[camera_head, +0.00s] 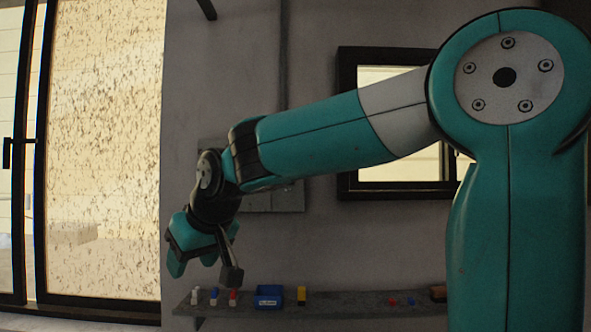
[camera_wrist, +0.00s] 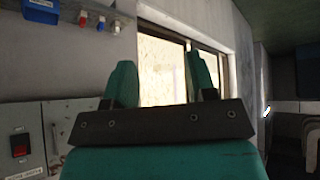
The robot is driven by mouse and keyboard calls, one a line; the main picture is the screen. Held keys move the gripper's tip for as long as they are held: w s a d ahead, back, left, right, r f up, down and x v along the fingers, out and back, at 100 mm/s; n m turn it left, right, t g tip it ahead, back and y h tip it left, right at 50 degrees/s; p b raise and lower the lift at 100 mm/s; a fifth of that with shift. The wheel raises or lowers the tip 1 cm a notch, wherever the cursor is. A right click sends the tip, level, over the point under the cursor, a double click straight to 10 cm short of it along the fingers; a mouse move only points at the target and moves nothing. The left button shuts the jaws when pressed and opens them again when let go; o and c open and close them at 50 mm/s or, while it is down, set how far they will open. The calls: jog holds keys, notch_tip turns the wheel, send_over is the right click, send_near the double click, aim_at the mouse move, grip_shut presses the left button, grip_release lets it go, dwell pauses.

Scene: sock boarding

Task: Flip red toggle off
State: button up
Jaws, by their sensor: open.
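A red toggle (camera_wrist: 20,145) sits in a dark surround on a light grey wall panel (camera_wrist: 32,125) at the lower left of the wrist view. Its exact position, on or off, cannot be told. In the head view, grey panels (camera_head: 288,197) on the wall are partly behind my arm, and the red toggle cannot be made out there. My gripper (camera_head: 190,262) is at the left end of my arm, above the shelf. In the wrist view, my gripper (camera_wrist: 162,78) has its two teal fingers apart, with nothing between them. The toggle lies well left of the fingers there.
A wall shelf (camera_head: 350,311) holds a blue bin (camera_head: 268,297), a yellow item (camera_head: 302,295) and several small coloured pieces. A dark-framed window (camera_head: 100,150) is at left, and a framed opening (camera_head: 405,185) is behind my arm. The wrist view looks inverted.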

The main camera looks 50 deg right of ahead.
jog(key=w+d+r+m+t+h, duration=0.1)
jog(key=d+r+m+h, duration=0.4)
jog(key=d+r, duration=0.7)
jog(key=w+d+r+m+h, duration=0.2)
jog(key=d+r+m+h, duration=0.35)
jog(key=d+r, duration=0.6)
jog(key=f+p+x, duration=0.1)
jog(key=p+x, duration=0.5)
jog(key=x, duration=1.2)
jog(key=shift+s+d+t+p, duration=0.25)
jog(key=shift+d+t+p, duration=0.05)
jog(key=shift+p, duration=0.05)
jog(key=shift+f+y, duration=0.15)
jog(key=shift+y, duration=0.1)
jog(key=c, duration=0.9)
jog(key=shift+f+b, duration=0.15)
jog(key=shift+b, duration=0.15)
